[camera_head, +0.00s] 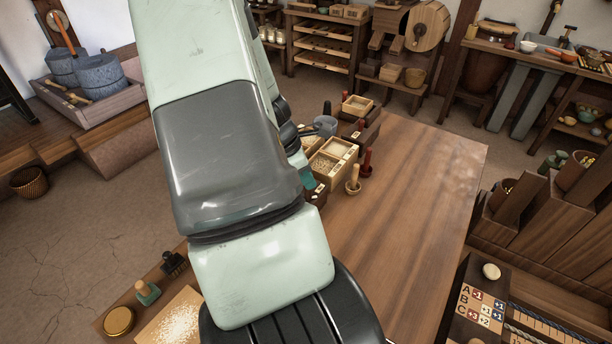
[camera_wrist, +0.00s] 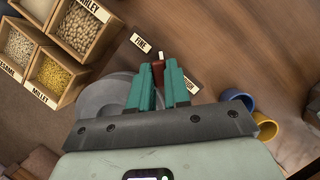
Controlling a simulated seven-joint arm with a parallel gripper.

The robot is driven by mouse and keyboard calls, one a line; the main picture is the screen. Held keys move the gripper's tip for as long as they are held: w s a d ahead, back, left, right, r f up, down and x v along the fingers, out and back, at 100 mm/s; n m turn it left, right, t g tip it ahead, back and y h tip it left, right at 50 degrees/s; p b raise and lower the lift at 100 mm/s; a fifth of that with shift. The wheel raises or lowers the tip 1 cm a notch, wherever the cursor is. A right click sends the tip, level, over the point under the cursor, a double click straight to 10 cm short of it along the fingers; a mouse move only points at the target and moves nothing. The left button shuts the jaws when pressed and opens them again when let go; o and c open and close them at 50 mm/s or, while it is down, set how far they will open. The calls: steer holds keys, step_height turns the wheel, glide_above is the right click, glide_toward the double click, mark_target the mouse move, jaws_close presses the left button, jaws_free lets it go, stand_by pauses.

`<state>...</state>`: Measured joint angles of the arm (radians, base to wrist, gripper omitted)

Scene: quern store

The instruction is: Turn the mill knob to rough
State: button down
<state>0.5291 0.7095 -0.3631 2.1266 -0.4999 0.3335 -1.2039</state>
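In the wrist view, the mill knob (camera_wrist: 157,73) is a small dark red-brown lever with a pale tip. It sits between the two green fingers of my gripper (camera_wrist: 159,72) and fills the narrow gap at their tips. Its pale end points up the picture. The FINE label (camera_wrist: 140,43) lies up and to the left of it. The ROUGH label (camera_wrist: 191,84) lies to the right, partly hidden by the right finger. The grey round mill (camera_wrist: 98,94) is behind the left finger. In the head view my arm hides the knob.
Grain boxes (camera_wrist: 47,72) stand left of the mill, one labelled MILLET. A blue cup (camera_wrist: 236,98) and a yellow cup (camera_wrist: 266,125) are at the right of the wrist view. The right part of the wooden table (camera_head: 420,210) is clear in the head view.

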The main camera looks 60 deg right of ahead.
steer(key=shift+m, duration=0.3)
steer(key=m+y, duration=0.1)
steer(key=m, duration=0.1)
steer(key=m+g, duration=0.1)
steer(key=m, duration=0.1)
steer(key=shift+w+d+m+y, duration=0.1)
steer(key=shift+m+y, duration=0.2)
steer(key=shift+y, duration=0.1)
steer(key=m+y, duration=0.1)
steer(key=m, duration=0.1)
steer(key=m+y, duration=0.1)
steer(key=m, duration=0.2)
steer(key=shift+d, duration=0.15)
steer(key=m+y, duration=0.1)
steer(key=m, duration=0.4)
steer(key=shift+d+y, duration=0.1)
steer(key=shift+y, duration=0.3)
steer(key=m+t+y, duration=0.1)
steer(key=m, duration=0.3)
steer(key=shift+d+m, duration=0.1)
steer(key=shift+m, duration=0.2)
steer(key=c, duration=1.1)
jaws_free()
